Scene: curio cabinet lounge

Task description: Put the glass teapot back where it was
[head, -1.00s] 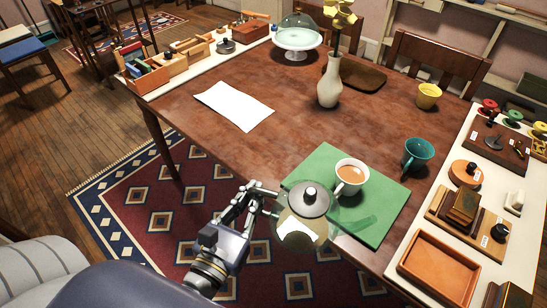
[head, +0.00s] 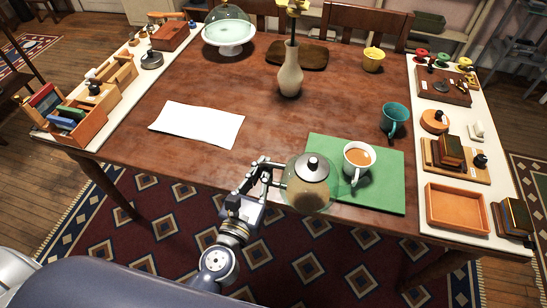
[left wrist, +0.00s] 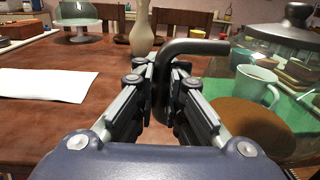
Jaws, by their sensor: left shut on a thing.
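The glass teapot (head: 309,190) has a clear body, a dark lid with a black knob and brownish tea inside. My left gripper (head: 268,176) is shut on its dark handle, which also shows in the left wrist view (left wrist: 195,46). The teapot is upright at the front edge of the table, overlapping the left part of the green mat (head: 380,195) in the head view. I cannot tell whether its base touches anything. A white cup of tea (head: 357,158) stands on the mat just right of the teapot. My right gripper is not in view.
A teal mug (head: 394,118), yellow cup (head: 373,60), vase (head: 290,75) and domed cake stand (head: 229,38) stand farther back. White paper (head: 197,124) lies left. An orange tray (head: 456,207) is at right. The table middle is clear.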

